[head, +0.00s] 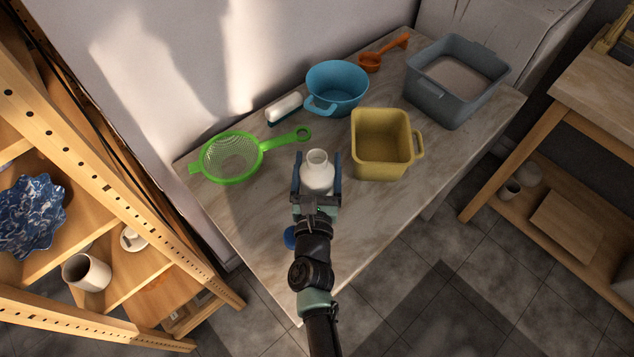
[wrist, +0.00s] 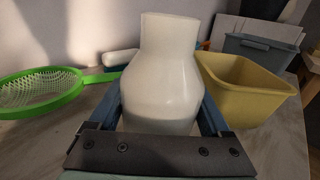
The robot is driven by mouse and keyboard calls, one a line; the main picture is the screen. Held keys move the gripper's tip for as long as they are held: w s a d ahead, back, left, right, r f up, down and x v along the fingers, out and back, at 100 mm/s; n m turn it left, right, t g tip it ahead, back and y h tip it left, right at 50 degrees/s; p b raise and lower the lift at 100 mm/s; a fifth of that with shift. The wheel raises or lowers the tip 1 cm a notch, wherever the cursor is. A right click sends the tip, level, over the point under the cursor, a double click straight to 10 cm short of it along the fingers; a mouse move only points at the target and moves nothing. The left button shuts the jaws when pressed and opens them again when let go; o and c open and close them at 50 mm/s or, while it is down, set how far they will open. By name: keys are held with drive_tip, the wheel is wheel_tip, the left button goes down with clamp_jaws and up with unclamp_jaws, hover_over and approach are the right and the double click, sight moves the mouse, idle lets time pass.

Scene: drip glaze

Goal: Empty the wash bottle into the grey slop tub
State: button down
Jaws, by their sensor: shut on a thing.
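The white wash bottle (head: 317,179) is upright between the fingers of my gripper (head: 317,172), which is shut on it. In the wrist view the bottle (wrist: 162,80) fills the middle, its open neck at the top and blue fingers on both sides. Whether its base touches the table is hidden. The grey slop tub (head: 457,82) stands at the far right end of the table, with a pale grey content or bottom inside. In the wrist view the tub (wrist: 258,50) shows partly behind the yellow tub.
The yellow tub (head: 381,143) stands right of the bottle, between it and the grey tub. A blue colander (head: 337,87), a white-and-dark brush (head: 284,109), a green sieve (head: 231,157) and an orange scoop (head: 383,53) lie along the wall. The table's front part (head: 350,220) is mostly clear.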

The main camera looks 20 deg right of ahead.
drive_tip(key=shift+r, duration=0.15)
drive_tip(key=shift+r+p, duration=1.15)
drive_tip(key=shift+r, duration=0.05)
drive_tip(key=shift+r, duration=0.1)
wheel_tip(320, 180, up, 4)
drive_tip(key=p, duration=0.4)
drive_tip(key=shift+r, duration=0.15)
